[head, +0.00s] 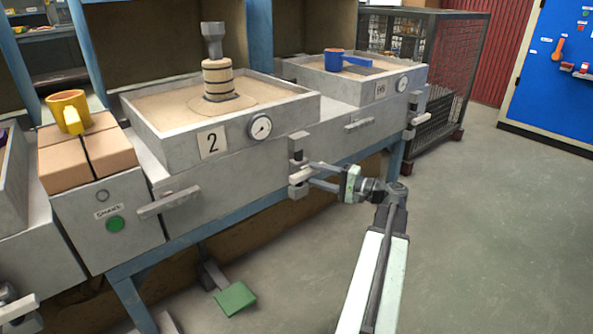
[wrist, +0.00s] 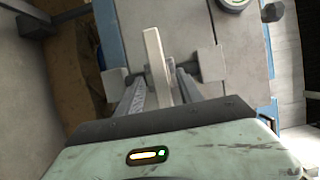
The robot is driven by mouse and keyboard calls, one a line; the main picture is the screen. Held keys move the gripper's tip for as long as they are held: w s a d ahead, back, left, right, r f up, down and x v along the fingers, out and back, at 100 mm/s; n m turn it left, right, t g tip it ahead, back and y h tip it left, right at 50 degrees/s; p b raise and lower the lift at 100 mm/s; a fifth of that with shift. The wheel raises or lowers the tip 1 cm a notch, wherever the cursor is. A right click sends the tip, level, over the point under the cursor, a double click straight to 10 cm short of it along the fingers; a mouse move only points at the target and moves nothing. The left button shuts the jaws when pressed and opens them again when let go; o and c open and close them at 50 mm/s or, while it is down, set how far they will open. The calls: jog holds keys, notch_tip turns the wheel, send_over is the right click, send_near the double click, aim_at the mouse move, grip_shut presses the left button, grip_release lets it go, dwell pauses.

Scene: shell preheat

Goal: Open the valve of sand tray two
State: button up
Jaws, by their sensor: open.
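Sand tray two (head: 145,128) is a grey box of sand with a "2" plate and a dial on its front. Its valve (head: 297,150) sits at the tray's front right corner, with a pale lever. In the wrist view the pale lever (wrist: 156,55) stands upright between my fingers. My gripper (head: 312,178) is open at the valve in the head view. It also shows open in the wrist view (wrist: 165,75), one finger on each side of the lever. Whether a finger touches the lever I cannot tell.
A bar handle (head: 168,203) juts from the front left of tray two. Another tray with a blue mug (head: 334,60) is behind right. A green pedal (head: 235,298) lies below. Floor right is clear.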

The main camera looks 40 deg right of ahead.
aim_at(300, 171)
jog(key=x, duration=0.6)
jog(key=shift+a, duration=0.25)
jog(key=shift+w, duration=0.1)
grip_shut()
dwell(0.8)
